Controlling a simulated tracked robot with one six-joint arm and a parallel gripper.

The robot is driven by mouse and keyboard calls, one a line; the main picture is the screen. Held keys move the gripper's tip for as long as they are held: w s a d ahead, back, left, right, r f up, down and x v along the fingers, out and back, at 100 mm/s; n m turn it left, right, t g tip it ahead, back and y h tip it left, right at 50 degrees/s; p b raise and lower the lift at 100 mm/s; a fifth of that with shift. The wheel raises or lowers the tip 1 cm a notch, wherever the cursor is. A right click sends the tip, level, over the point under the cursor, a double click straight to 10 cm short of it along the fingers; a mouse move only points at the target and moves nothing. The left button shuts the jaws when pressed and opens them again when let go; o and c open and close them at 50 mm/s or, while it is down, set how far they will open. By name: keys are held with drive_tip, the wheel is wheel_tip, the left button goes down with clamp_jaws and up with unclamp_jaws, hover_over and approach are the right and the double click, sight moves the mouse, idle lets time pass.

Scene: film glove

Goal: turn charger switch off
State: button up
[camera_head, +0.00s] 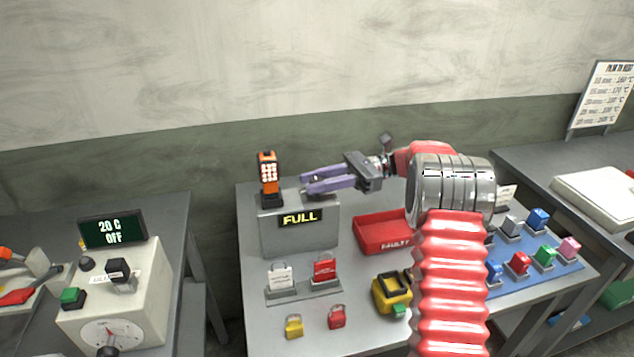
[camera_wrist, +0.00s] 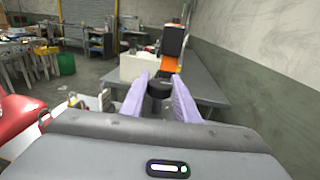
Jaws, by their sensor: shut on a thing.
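The charger (camera_head: 275,238) is a grey box on the middle table with a lit display (camera_head: 300,218) reading FULL. An orange handheld device (camera_head: 268,172) with a lit face stands upright in a dark dock on its top left; it shows in the wrist view as an orange and black shape (camera_wrist: 172,45). My gripper (camera_head: 305,181) is over the charger's top right, its purple fingers pointing left. In the wrist view the black charger switch knob (camera_wrist: 159,89) sits between my fingers, which are shut on it. The switch's setting cannot be read.
A red tray (camera_head: 383,240) marked FAULTY is right of the charger. Tags (camera_head: 300,280), padlocks (camera_head: 337,316) and a yellow device (camera_head: 390,292) lie in front. A control box (camera_head: 125,290) with a display (camera_head: 112,230) is on the left table. A wall rises behind.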

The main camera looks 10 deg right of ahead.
drive_tip(key=o, duration=1.1)
drive_tip(key=shift+c, duration=0.2)
drive_tip(key=shift+m+t, duration=0.6)
drive_tip(key=shift+t, duration=0.2)
